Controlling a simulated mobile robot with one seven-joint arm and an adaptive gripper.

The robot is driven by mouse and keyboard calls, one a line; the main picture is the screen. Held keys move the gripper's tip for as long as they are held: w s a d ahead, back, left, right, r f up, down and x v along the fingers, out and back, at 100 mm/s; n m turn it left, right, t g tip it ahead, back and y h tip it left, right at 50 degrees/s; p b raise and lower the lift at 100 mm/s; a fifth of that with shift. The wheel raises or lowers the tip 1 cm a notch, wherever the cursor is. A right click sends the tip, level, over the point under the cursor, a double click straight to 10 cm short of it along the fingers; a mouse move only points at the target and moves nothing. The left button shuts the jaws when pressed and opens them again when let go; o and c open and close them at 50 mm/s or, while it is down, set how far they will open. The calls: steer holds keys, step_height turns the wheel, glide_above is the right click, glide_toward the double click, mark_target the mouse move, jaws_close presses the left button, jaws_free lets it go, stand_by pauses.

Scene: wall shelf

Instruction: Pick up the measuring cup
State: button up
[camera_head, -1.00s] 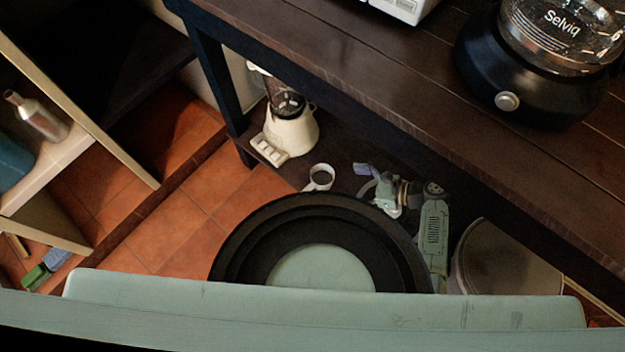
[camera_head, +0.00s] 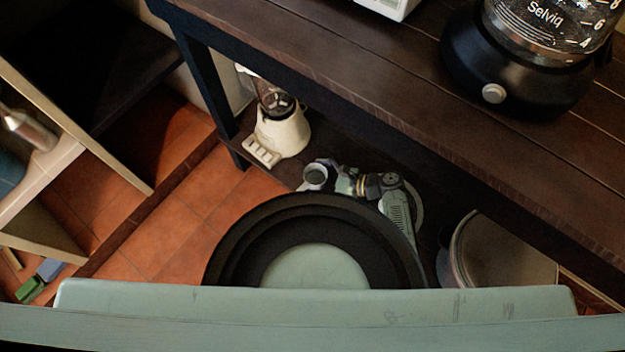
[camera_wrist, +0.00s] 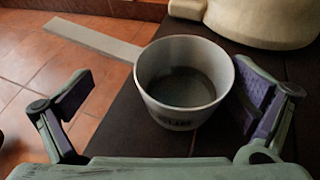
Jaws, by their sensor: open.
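The measuring cup (camera_wrist: 185,85) is a grey-white round cup with a flat handle pointing to the upper left in the wrist view. It stands upright on the dark lower shelf, near its edge. In the head view the cup (camera_head: 314,176) is small and partly covered by my arm. My gripper (camera_wrist: 165,97) is open, its purple-padded fingers on either side of the cup. The right finger is close to the cup wall; I cannot tell whether it touches. The left finger is clearly apart from it. The handle's far end lies over the tiled floor.
A cream blender (camera_head: 281,130) stands on the lower shelf just behind the cup; its base (camera_wrist: 245,20) also shows in the wrist view. A lidded pot (camera_head: 505,255) is at right. The dark upper board (camera_head: 330,60), with a coffee maker (camera_head: 520,65), overhangs the shelf.

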steer(key=shift+c, duration=0.6)
steer(key=c, duration=1.7)
steer(key=shift+o, duration=0.2)
steer(key=shift+s+r, duration=0.1)
